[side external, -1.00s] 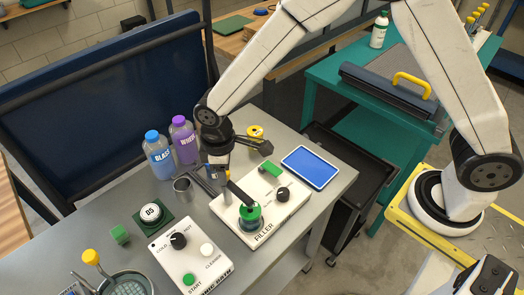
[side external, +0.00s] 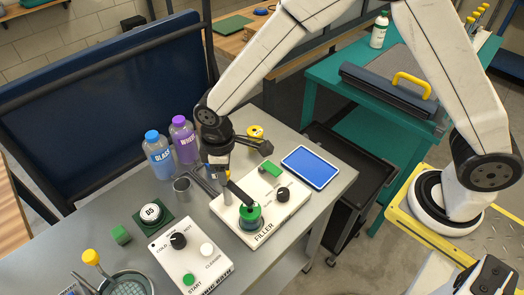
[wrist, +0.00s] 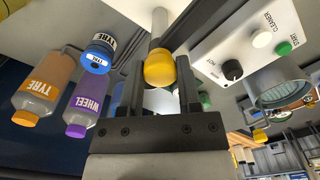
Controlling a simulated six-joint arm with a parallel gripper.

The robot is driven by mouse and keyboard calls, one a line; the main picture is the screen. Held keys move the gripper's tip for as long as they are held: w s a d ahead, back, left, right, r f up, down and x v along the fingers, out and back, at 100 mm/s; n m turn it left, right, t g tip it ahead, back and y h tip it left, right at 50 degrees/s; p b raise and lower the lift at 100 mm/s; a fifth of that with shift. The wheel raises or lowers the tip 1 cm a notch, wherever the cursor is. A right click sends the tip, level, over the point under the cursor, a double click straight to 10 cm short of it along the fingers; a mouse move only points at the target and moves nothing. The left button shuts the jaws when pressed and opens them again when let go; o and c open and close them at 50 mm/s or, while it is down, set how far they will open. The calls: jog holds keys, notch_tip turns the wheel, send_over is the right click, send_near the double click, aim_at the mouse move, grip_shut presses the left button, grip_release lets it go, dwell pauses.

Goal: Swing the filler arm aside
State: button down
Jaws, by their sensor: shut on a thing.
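The white filler panel (side external: 276,209) sits on the bench with a green-topped round fitting (side external: 250,213) at its front. The dark filler arm (side external: 238,191) reaches over the panel from below my gripper (side external: 220,176) to this fitting. In the wrist view, my gripper (wrist: 160,90) is shut on a yellow ball knob (wrist: 159,68) at the end of a grey rod (wrist: 159,28). The fingers stand on either side of the knob. In the side view the knob is hidden by my gripper, so its join to the filler arm cannot be made out.
The blue-capped bottle (side external: 159,155) and purple-capped wheel bottle (side external: 184,140) stand behind and left of my gripper. A metal cup (side external: 182,190) is close on its left. The cleaner panel (side external: 190,259) lies front left. A blue tablet (side external: 310,167) lies at right.

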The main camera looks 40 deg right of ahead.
jog(key=shift+m, duration=0.4)
jog(key=m, duration=0.3)
jog(key=shift+m, duration=0.3)
jog(key=m, duration=0.4)
jog(key=shift+m, duration=0.3)
jog(key=m, duration=0.8)
jog(key=shift+m, duration=0.4)
jog(key=shift+c, duration=1.6)
grip_release()
jog(key=shift+r, duration=0.1)
